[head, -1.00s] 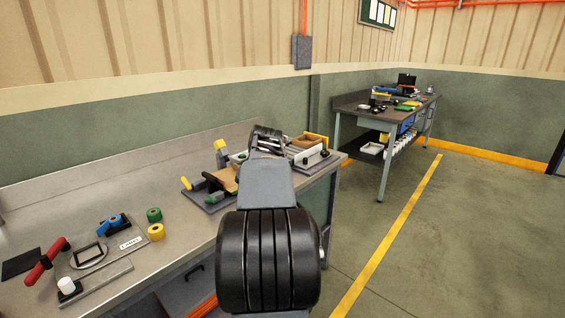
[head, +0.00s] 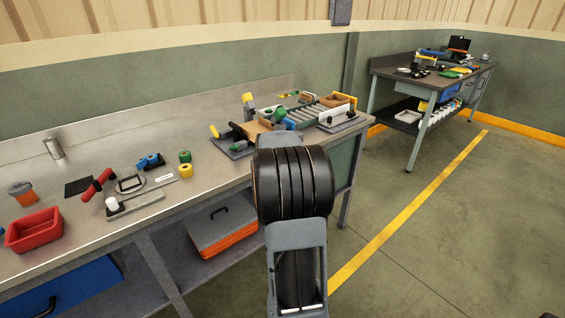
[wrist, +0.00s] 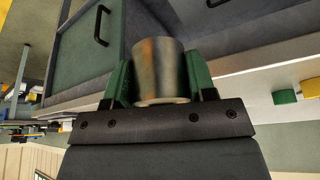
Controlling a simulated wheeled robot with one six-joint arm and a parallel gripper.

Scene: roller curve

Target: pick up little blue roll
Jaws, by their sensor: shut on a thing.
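In the wrist view, my gripper (wrist: 160,88) is shut on a metallic grey cylinder (wrist: 160,68) with brownish reflections. The cylinder sits between the two green fingers. In the head view, my arm hides most of the gripper area. A small blue roll-like thing (head: 148,161) with a dark part beside it lies on the bench, left of a green roll (head: 184,157) and a yellow roll (head: 186,171). It is apart from my gripper. The green roll (wrist: 285,97) and yellow roll (wrist: 312,88) also show at the wrist view's right edge.
The bench (head: 218,177) also holds a red-handled clamp fixture (head: 97,185), a red bin (head: 34,230), a metal cylinder (head: 54,148) and a roller fixture (head: 305,113). A second bench (head: 385,72) stands at the back right. The floor to the right is clear.

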